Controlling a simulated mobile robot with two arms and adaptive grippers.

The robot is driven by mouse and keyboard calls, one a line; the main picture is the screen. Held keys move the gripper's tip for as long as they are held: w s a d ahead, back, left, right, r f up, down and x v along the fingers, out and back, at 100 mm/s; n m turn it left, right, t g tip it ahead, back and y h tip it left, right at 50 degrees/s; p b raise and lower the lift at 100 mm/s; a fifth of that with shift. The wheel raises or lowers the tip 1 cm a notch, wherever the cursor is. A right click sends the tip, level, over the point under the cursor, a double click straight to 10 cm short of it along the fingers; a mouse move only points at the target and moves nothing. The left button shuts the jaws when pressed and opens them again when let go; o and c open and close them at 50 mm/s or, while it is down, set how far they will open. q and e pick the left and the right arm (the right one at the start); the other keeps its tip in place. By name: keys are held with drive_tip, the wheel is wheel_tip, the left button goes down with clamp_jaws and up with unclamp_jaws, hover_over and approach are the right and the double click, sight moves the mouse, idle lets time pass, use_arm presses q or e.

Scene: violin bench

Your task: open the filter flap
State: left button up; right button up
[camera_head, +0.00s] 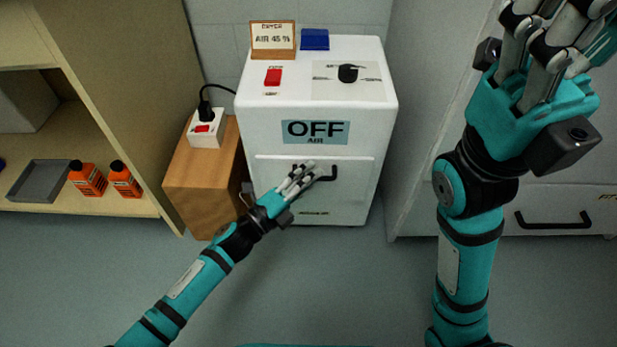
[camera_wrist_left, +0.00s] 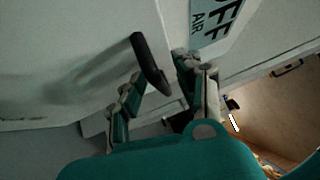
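The filter flap (camera_head: 275,174) is the white front panel of the dryer (camera_head: 255,110), below a label reading OFF AIR. It looks closed. Its black handle (camera_head: 328,173) shows at the flap's upper middle, and also in the left wrist view (camera_wrist_left: 149,62). My left gripper (camera_head: 305,170) is right at the handle. In the left wrist view its fingers (camera_wrist_left: 158,88) are spread, with one end of the handle between them; I cannot tell if they touch it. My right gripper (camera_head: 550,30) is raised at the upper right, empty, with fingers apart.
A black knob (camera_head: 348,73), a red switch (camera_head: 273,77) and a blue block (camera_head: 315,39) are on the dryer top. A wooden block (camera_head: 205,175) with a power socket (camera_head: 206,129) stands left of it. Shelves hold orange bottles (camera_head: 87,179). Floor in front is clear.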

use_arm(q)
drive_tip(key=shift+c, duration=0.4)
clamp_jaws()
drive_tip(key=shift+f, duration=0.1)
